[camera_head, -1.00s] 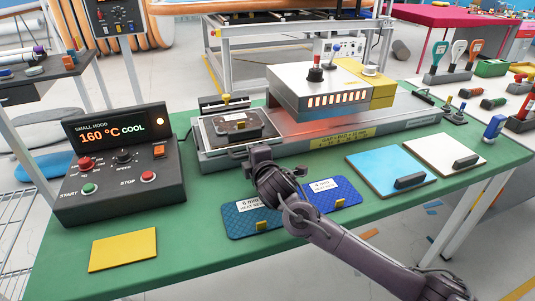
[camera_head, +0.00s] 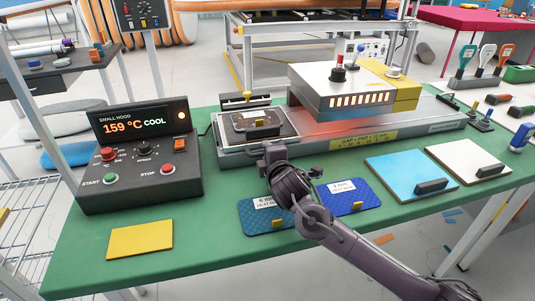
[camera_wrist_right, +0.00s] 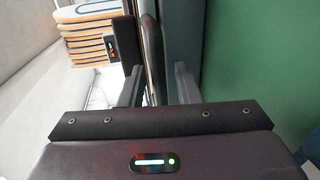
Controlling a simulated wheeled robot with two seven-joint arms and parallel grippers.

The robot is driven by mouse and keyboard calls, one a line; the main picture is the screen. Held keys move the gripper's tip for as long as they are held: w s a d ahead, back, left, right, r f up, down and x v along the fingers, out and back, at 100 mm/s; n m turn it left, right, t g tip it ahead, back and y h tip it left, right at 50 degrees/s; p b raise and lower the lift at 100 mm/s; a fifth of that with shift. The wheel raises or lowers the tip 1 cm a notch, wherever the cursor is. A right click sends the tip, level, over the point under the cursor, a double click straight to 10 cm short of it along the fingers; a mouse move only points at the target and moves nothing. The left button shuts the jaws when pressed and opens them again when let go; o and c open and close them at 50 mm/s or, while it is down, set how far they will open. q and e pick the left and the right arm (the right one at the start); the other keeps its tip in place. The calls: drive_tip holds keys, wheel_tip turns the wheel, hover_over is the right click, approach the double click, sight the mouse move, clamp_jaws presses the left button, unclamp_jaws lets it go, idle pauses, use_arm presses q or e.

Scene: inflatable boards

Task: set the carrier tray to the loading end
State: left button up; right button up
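The carrier tray (camera_head: 228,136) is a light grey flat tray with a dark block on top. It sits at the left end of the long grey rail bed (camera_head: 425,126), left of the hood (camera_head: 340,90) with the glowing slots. My right gripper (camera_head: 275,156) is close to the tray's front right edge, pointing toward it. I cannot tell whether it touches. In the right wrist view its two fingers (camera_wrist_right: 158,86) are apart, with a thin dark edge beyond or between them. My left gripper is not in view.
The control box (camera_head: 140,150) reads 159 °C COOL, left of the tray. A yellow plate (camera_head: 140,240), two dark blue pads (camera_head: 262,216), a light blue board (camera_head: 405,172) and a white board (camera_head: 465,155) lie on the green table (camera_head: 215,248).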

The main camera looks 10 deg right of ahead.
drive_tip(key=v, duration=0.7)
drive_tip(key=shift+s, duration=0.35)
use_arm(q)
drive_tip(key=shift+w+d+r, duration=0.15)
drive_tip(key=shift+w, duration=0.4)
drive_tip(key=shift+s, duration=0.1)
